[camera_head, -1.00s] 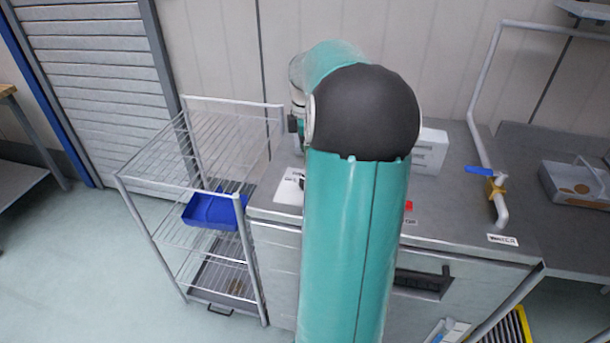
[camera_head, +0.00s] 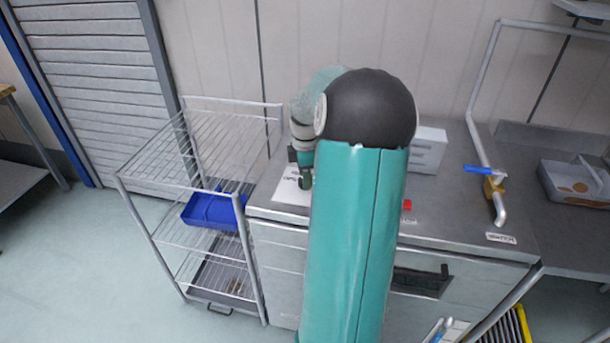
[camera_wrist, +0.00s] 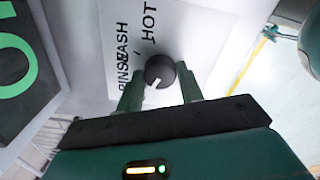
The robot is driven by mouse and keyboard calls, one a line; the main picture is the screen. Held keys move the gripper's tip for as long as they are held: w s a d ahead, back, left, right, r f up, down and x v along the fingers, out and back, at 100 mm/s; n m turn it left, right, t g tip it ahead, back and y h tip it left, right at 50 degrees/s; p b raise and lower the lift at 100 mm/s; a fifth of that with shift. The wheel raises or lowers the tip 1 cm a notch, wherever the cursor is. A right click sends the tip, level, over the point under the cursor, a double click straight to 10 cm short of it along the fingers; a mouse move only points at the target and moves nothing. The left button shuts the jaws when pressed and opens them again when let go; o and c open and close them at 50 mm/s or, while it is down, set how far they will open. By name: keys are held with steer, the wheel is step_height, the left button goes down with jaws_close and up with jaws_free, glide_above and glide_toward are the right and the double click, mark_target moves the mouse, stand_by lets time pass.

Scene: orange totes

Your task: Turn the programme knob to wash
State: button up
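In the wrist view the programme knob (camera_wrist: 160,71) is a round black dial with a white pointer line, on a white label plate (camera_wrist: 185,25). The plate reads HOT, WASH and RINSE. The pointer slants toward the lower left of the picture, away from the HOT word. My gripper (camera_wrist: 158,80) is open, with one green finger at each side of the knob; whether they touch it I cannot tell. In the head view my gripper (camera_head: 304,175) is low over the white plate (camera_head: 290,188) at the left of the steel counter; the knob is hidden there.
A wire rack (camera_head: 180,165) with a blue bin (camera_head: 213,211) stands left of the counter (camera_head: 460,215). A red button (camera_head: 407,205), a white box (camera_head: 428,150) and a pipe with a blue-handled valve (camera_head: 490,175) are to the right. A dark panel (camera_wrist: 20,70) lies beside the plate.

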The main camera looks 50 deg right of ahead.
steer(key=c, duration=0.4)
steer(key=shift+m, duration=0.4)
steer(key=m, duration=0.7)
steer(key=shift+m, duration=0.4)
steer(key=m, duration=0.4)
steer(key=shift+m, duration=2.6)
